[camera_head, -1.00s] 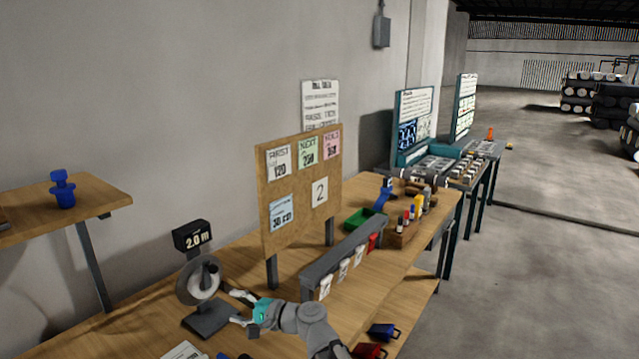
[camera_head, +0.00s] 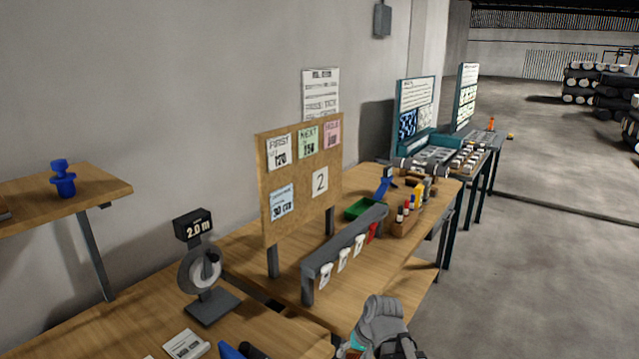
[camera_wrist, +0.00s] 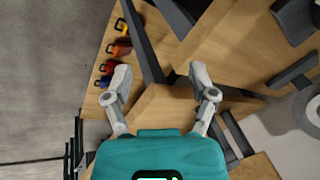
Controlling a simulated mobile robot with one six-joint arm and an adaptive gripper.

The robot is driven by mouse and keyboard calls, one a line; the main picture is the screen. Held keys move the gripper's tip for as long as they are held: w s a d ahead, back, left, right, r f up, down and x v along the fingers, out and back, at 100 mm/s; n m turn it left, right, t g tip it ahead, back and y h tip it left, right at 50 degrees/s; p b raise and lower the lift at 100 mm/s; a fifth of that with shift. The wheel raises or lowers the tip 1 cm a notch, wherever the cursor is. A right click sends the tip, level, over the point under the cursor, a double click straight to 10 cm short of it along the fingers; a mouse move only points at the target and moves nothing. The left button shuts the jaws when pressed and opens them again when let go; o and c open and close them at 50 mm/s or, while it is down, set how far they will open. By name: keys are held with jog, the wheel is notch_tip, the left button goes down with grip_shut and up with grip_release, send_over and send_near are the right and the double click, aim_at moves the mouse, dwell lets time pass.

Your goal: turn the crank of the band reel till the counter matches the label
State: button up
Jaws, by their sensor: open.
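The band reel, a grey wheel with a pale hub (camera_head: 203,271), stands upright on a dark base on the wooden bench at lower left of the head view. Its black counter (camera_head: 193,226) sits above the wheel and reads 2.0 m. I cannot make out the crank clearly. A white printed card (camera_head: 185,344) lies on the bench in front of the reel; its text is too small to read. My gripper (camera_wrist: 160,75) is open and empty in the wrist view. In the head view it is at the bottom edge, right of and apart from the reel, its fingers hidden.
A cork board (camera_head: 300,182) with several notes stands behind a grey rail (camera_head: 342,252) with hanging white tags. A green tray (camera_head: 366,208) and a wooden holder (camera_head: 408,220) lie beyond. A shelf with a blue piece (camera_head: 63,179) is at left.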

jog(key=s+d+f+h, duration=0.1)
jog(key=s+d+h, duration=0.15)
jog(key=d, duration=0.55)
notch_tip(320, 180, down, 10)
jog(key=s+g+b, duration=0.2)
jog(key=s+b, duration=0.1)
jog(key=b, duration=0.7)
notch_tip(320, 180, up, 16)
jog(key=p, duration=1.6)
jog(key=shift+d+r+h, duration=0.25)
jog(key=shift+d+h, duration=0.1)
jog(key=shift+h, duration=0.1)
jog(key=shift+w, duration=0.1)
jog(key=shift+c, duration=0.3)
jog(key=shift+c, duration=0.9)
